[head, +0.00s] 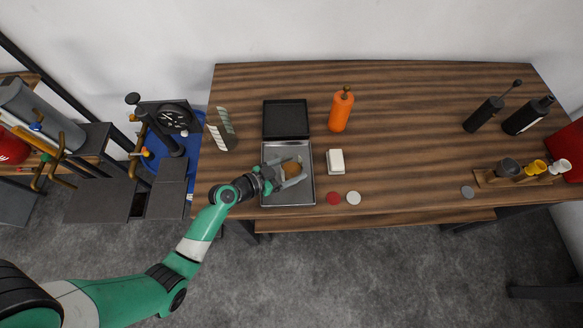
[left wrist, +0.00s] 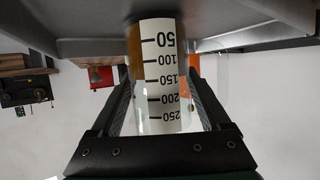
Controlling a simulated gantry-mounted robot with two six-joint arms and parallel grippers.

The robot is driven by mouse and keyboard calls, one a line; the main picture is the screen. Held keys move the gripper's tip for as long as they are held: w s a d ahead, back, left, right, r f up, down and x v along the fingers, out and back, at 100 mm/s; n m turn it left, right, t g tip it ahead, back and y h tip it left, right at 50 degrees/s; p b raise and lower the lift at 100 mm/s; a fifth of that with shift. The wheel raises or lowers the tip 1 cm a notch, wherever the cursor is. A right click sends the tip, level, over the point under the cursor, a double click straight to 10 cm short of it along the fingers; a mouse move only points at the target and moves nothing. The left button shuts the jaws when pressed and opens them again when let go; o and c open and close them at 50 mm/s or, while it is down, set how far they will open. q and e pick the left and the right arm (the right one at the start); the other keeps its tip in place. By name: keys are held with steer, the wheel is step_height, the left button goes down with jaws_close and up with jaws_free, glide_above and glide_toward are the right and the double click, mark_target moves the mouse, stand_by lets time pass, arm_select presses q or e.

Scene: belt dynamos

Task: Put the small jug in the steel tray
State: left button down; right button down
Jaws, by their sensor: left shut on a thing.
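In the left wrist view the jug (left wrist: 162,85) is a clear vessel with a white measuring scale, the numbers upside down in that picture. The left gripper (left wrist: 162,110) is shut on it, a finger on each side. A grey surface, apparently the tray (left wrist: 85,47), runs along the top of that view. I cannot tell whether the jug's base touches the tray floor. My right gripper is not in view.
A black open tray (head: 286,118) adjoins the steel tray behind. A white block (head: 335,161), red disc (head: 333,198) and white disc (head: 353,198) lie to the right. An orange bottle (head: 341,111) stands behind. The table's middle right (head: 420,150) is free.

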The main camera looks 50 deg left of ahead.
arm_select(q)
jaws_free()
steer(key=shift+f, duration=0.1)
steer(key=shift+s+r, duration=0.1)
steer(key=shift+r, duration=0.15)
steer(key=p+v, duration=0.1)
steer(key=v, duration=0.8)
steer(key=p+v, duration=0.2)
steer(key=shift+s+r+p, duration=0.15)
steer(key=shift+s+p, duration=0.2)
